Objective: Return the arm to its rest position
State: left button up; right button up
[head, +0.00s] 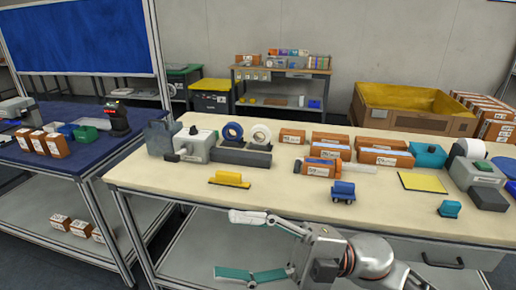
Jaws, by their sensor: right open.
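My right gripper (226,243) is in the lower middle of the head view, in front of the near edge of the cream-topped table (280,192). Its two fingers point left and are spread wide apart, with nothing between them. The upper finger overlaps the table's front side in the picture. My right arm's rounded grey wrist shows to the right of the fingers. My left gripper and arm are not in view.
Near the table's front edge lie a yellow item (230,179), a blue item (343,192) and a teal item (449,209). Boxes, tape rolls and a grey machine (196,145) stand further back. A blue-topped table (70,160) is at left.

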jog(key=w+d+f+m+t+h, duration=0.6)
jog(key=f+m+t, duration=0.4)
jog(key=m, duration=0.2)
jog(key=w+d+f+m+t+h, duration=0.5)
jog(key=w+d+f+m+t, duration=0.15)
jog(key=f+m+t, duration=0.4)
jog(key=s+d+f+m+g+h, duration=0.2)
jog(key=s+f, duration=0.3)
jog(key=f, duration=0.3)
jog(key=s+d+f+m+g+h, duration=0.2)
jog(key=s+d+f, duration=0.3)
jog(key=f, duration=0.3)
jog(key=s+d+f+m+g+h, duration=0.2)
jog(key=s+f, duration=0.4)
jog(key=f, duration=0.3)
jog(key=shift+d+m+g+h, duration=0.35)
jog(key=shift+d+g+h, duration=0.3)
jog(key=shift+d+h, duration=0.3)
